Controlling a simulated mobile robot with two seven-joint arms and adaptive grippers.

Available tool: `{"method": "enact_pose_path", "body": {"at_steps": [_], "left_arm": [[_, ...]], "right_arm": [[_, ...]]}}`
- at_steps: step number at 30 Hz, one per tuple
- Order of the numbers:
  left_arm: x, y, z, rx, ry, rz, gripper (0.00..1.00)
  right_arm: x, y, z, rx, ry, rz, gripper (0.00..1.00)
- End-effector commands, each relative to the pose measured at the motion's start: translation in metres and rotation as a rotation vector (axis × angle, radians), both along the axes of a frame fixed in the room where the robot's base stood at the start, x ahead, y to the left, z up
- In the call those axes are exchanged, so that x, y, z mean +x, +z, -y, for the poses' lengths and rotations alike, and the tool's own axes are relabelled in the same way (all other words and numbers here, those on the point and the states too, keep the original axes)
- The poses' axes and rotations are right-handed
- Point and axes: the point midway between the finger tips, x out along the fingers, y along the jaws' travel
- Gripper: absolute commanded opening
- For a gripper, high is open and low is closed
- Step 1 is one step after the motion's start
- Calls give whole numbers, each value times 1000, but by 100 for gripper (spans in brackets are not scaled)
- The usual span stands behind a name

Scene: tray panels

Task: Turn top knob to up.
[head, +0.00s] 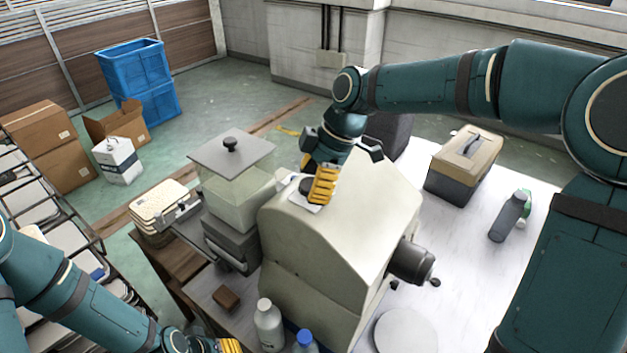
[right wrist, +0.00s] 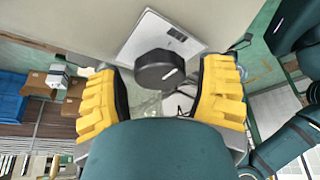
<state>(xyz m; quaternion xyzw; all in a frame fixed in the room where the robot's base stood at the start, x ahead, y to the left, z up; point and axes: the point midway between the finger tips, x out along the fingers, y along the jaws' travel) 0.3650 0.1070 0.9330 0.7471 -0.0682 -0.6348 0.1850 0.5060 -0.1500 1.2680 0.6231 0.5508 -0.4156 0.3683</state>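The top knob (right wrist: 158,68) is a round black dial with a small white mark, on a white plate (right wrist: 150,38) fixed to the large cream machine (head: 330,235). In the right wrist view my right gripper (right wrist: 163,90) is open, with one yellow finger on each side of the knob and visible gaps between. In the head view this gripper (head: 316,180) is over the top of the machine and mostly hides the knob. My left gripper (head: 226,345) shows only partly at the bottom edge; its opening cannot be seen.
A clear-sided hopper (head: 236,180) with a lid stands left of the machine. A white bottle (head: 268,325) and a blue-capped bottle (head: 305,343) stand in front.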

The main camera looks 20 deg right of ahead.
Motion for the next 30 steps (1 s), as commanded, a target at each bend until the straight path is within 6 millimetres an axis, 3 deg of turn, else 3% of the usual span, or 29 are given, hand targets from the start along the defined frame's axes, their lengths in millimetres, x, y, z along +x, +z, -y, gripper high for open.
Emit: {"method": "enact_pose_path", "body": {"at_steps": [1, 4, 17, 30], "left_arm": [[0, 0, 0, 0, 0, 0, 47], [0, 0, 0, 0, 0, 0, 47], [0, -6, 0, 0, 1, 0, 47], [-1, -31, 0, 2, 5, 1, 47]], "right_arm": [[0, 0, 0, 0, 0, 0, 46], [0, 0, 0, 0, 0, 0, 11], [-1, -1, 0, -1, -62, -1, 9], [-3, -3, -1, -1, -411, -2, 9]]}}
